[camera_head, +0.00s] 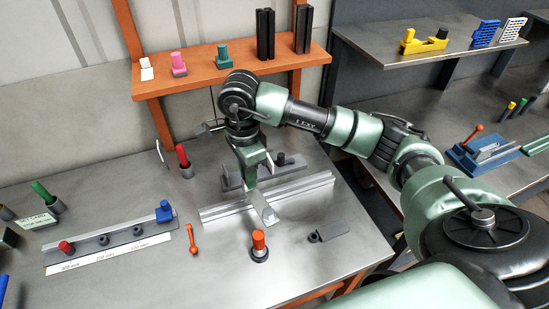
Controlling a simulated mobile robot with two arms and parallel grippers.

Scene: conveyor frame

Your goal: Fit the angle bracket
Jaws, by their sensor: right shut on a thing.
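My right arm reaches in from the right, and its gripper (252,176) points down over the conveyor frame. It is shut on a light grey metal piece that looks like the angle bracket (265,209). The bracket's flat leg with a round mark shows below and in front of the fingers. It lies over the front aluminium profile (312,186); I cannot tell whether it touches. The rest of the bracket is hidden by the gripper. A grey block with a black knob (281,160) is behind the profile. My left gripper is not in view.
An orange-topped tool (258,241), an orange wrench-like tool (192,239) and a grey part (332,232) are in front of the profile. A red-handled tool (183,157) stands at left. A labelled strip (105,257) lies farther left. An orange shelf (200,80) is behind.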

